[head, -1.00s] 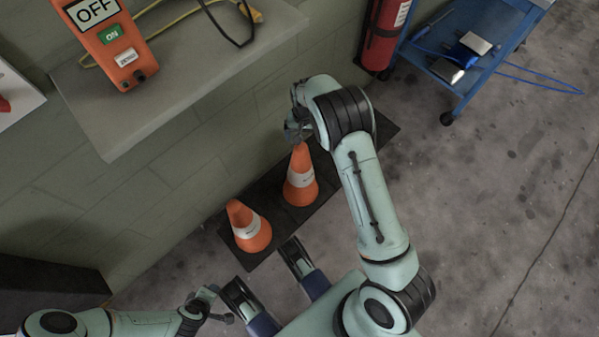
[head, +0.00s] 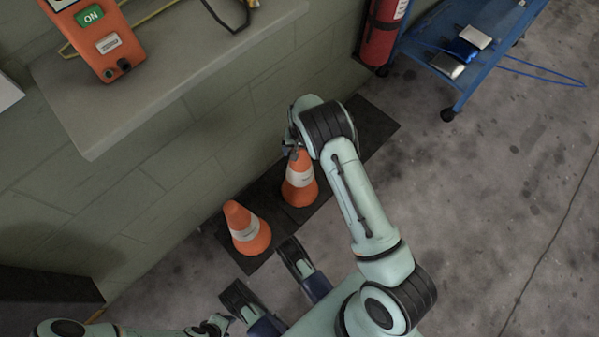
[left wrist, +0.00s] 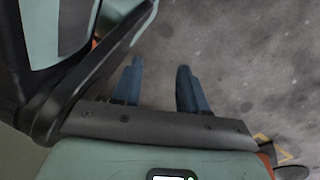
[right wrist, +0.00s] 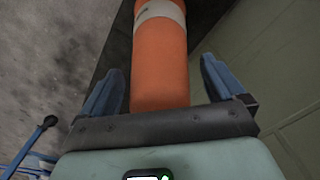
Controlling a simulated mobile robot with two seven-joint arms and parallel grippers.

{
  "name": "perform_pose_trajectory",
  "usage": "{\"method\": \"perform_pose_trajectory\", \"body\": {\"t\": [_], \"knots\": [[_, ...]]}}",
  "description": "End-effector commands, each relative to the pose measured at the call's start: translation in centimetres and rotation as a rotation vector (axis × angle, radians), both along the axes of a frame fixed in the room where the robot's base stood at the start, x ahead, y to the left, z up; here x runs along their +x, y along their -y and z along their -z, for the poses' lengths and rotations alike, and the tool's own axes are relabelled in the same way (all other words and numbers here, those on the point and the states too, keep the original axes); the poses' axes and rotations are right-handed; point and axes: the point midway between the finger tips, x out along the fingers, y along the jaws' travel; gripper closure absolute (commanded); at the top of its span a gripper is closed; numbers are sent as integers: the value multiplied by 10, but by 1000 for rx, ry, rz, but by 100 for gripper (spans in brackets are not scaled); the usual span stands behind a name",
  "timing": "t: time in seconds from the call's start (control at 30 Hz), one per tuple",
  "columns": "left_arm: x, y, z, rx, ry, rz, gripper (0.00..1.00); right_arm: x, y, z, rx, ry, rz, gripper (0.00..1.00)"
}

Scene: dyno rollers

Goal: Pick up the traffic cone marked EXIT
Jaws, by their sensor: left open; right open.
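Two orange traffic cones with white bands stand side by side on a dark mat: a right cone (head: 299,187) and a left cone (head: 248,236). The lettering on their bands is too small to read, so I cannot tell which says EXIT. My right gripper (head: 292,147) is at the top of the right cone and partly hides its tip. In the right wrist view the orange cone (right wrist: 160,60) lies between the open blue fingers of the right gripper (right wrist: 163,72), with gaps on both sides. My left gripper (left wrist: 160,72) is open and empty above the floor.
The dark mat (head: 370,125) runs along the wall. A grey ledge (head: 150,85) with an orange control box (head: 95,40) juts out above. A red extinguisher (head: 382,35) and a blue cart (head: 480,60) stand at the upper right. Open concrete floor lies to the right.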

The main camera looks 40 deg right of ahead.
Motion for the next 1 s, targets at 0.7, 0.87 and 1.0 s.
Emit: {"method": "perform_pose_trajectory", "body": {"t": [0.7,0.87,1.0], "knots": [[1,0,-1,1,4,0,57,2,1,-4,-1,7,0,100],[4,0,-3,1,13,2,57,3,1,-10,-2,8,0,100],[13,1,-10,5,45,4,57,3,1,-28,-1,11,0,100]]}}
